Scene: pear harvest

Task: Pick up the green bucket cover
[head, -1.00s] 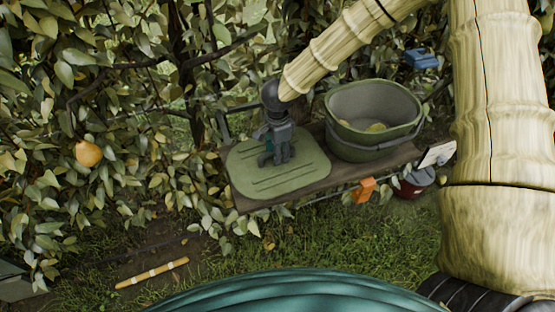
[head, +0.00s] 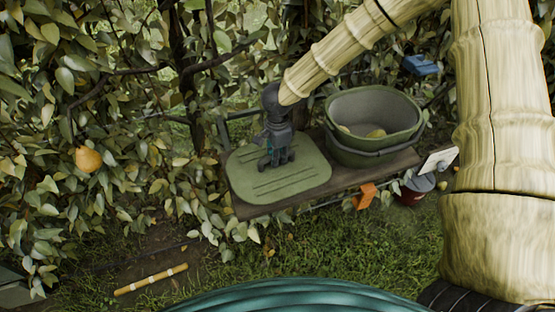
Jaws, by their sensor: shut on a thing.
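The green bucket cover (head: 285,186) is a flat, rounded-square lid with grooves. It lies at the left part of a wooden shelf, or just above it; I cannot tell whether it touches the wood. My gripper (head: 277,163) is over the middle of the cover, pointing down, with its fingers shut on the cover's handle. The handle is mostly hidden by the fingers. The green bucket (head: 368,150) stands open on the shelf to the right of the cover, with a few yellowish pears inside.
The wooden shelf (head: 396,164) carries the bucket. An orange thing (head: 365,195) and a white card (head: 438,160) are at its front edge. A dark red pail (head: 412,192) is on the ground at right. Leafy branches crowd behind, with a pear (head: 89,159) at left.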

